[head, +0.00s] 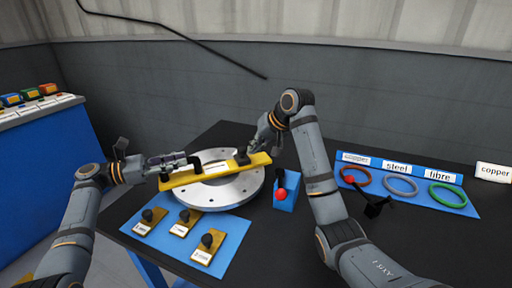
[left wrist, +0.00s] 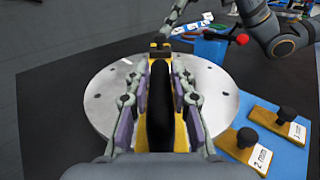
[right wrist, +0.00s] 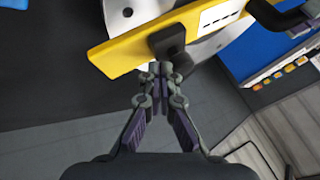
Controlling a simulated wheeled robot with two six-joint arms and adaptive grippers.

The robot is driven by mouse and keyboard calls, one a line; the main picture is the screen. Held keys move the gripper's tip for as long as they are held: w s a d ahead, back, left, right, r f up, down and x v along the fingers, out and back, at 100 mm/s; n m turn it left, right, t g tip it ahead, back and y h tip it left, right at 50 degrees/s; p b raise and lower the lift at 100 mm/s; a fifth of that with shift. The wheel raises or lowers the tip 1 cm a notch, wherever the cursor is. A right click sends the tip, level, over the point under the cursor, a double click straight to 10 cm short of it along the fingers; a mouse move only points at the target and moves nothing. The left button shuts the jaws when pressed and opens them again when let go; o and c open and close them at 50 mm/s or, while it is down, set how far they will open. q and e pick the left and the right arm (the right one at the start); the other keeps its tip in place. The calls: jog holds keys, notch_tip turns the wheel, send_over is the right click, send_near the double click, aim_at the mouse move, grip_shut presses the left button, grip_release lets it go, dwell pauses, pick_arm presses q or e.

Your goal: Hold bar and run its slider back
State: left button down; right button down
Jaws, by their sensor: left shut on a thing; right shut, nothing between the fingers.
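The yellow bar (head: 178,181) lies across the round metal flange (head: 235,192), with a white label on its side. A black handle (head: 196,161) stands near its left end. My left gripper (head: 186,160) is shut on this handle; the left wrist view shows the black grip (left wrist: 160,115) between the fingers. The black slider (head: 241,156) sits near the bar's right end. My right gripper (head: 267,142) is shut and empty beside the slider. In the right wrist view its fingertips (right wrist: 160,70) are right at the slider block (right wrist: 168,42); I cannot tell if they touch.
A blue mat (head: 165,250) with several black-knobbed gauge plates lies in front. A blue block with a red knob (head: 281,194) stands right of the flange. Rings lie on a labelled blue board (head: 415,190) further right.

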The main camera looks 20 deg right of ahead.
jog(key=shift+w+a, duration=0.1)
jog(key=shift+a, duration=0.6)
jog(key=d, duration=0.1)
jog(key=s+d, duration=0.1)
jog(key=d, duration=0.1)
jog(key=shift+s+d, duration=0.1)
jog(key=shift+d, duration=0.2)
pick_arm(q)
jog(key=c, duration=1.1)
grip_release()
pick_arm(e)
jog(key=v, duration=1)
jog(key=shift+s+d, duration=0.1)
pick_arm(q)
jog(key=shift+a, duration=0.1)
